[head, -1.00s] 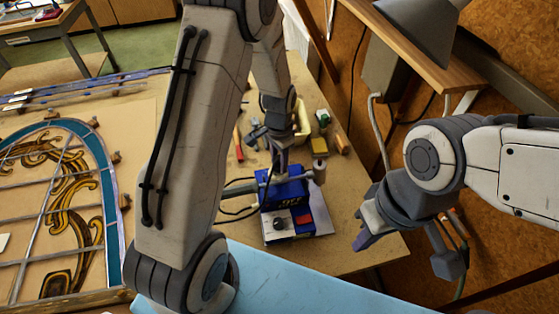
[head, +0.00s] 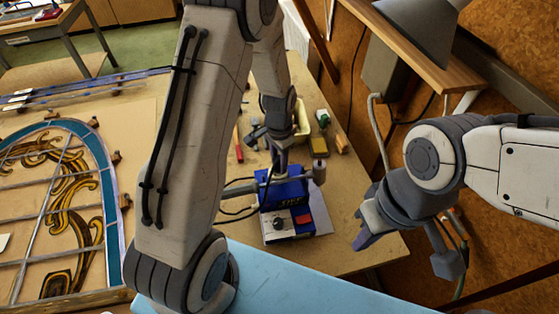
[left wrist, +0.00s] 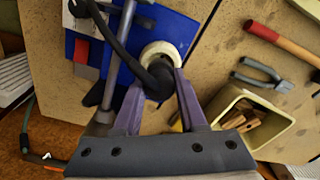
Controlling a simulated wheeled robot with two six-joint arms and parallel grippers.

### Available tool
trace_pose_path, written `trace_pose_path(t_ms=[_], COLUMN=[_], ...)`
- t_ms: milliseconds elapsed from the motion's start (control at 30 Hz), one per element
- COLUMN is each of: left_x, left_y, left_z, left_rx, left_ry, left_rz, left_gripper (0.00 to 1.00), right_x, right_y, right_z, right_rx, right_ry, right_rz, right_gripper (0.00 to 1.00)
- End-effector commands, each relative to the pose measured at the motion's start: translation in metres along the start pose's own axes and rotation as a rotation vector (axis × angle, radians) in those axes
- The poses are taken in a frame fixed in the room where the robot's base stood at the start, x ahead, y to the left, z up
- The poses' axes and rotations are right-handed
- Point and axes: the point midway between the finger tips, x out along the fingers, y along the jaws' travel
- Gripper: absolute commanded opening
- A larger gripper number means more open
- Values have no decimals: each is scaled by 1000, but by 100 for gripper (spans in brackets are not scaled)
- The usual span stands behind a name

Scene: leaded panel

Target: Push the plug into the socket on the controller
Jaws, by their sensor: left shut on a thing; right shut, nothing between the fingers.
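The controller (head: 298,192) is a blue box with a pale front panel and a dark dial. It stands on the bench and also shows in the left wrist view (left wrist: 86,62). My left gripper (head: 280,168) is over its rear part. In the left wrist view, the purple fingers (left wrist: 160,88) are shut on the black plug (left wrist: 157,76), whose thick cable runs to the upper left. The plug overlaps a cream ring (left wrist: 163,48), apparently the socket; I cannot tell how deep it sits. My right gripper (head: 366,240) is shut and empty, right of the controller.
A grey rod-like tool (left wrist: 121,55) lies across the controller beside the plug. Pliers (left wrist: 262,78), a red-handled tool (left wrist: 282,42) and a cream bin (left wrist: 262,124) with wooden pieces are near. The leaded panel (head: 60,190) lies at the left.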

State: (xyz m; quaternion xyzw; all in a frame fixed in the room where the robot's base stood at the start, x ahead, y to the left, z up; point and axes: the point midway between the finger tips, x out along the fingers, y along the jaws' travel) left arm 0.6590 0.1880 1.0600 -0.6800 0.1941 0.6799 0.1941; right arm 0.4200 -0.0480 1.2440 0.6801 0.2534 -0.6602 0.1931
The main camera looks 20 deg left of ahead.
Motion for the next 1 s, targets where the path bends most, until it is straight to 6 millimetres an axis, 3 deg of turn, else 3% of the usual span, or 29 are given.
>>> trace_pose_path(t_ms=[1000], left_x=[16], left_y=[0], left_z=[0], left_rx=[0], left_ry=[0], left_rz=[0], left_gripper=[0], right_x=[12], right_y=[1], right_z=[1], right_rx=[0], right_ry=[0], right_rz=[0], right_gripper=[0])
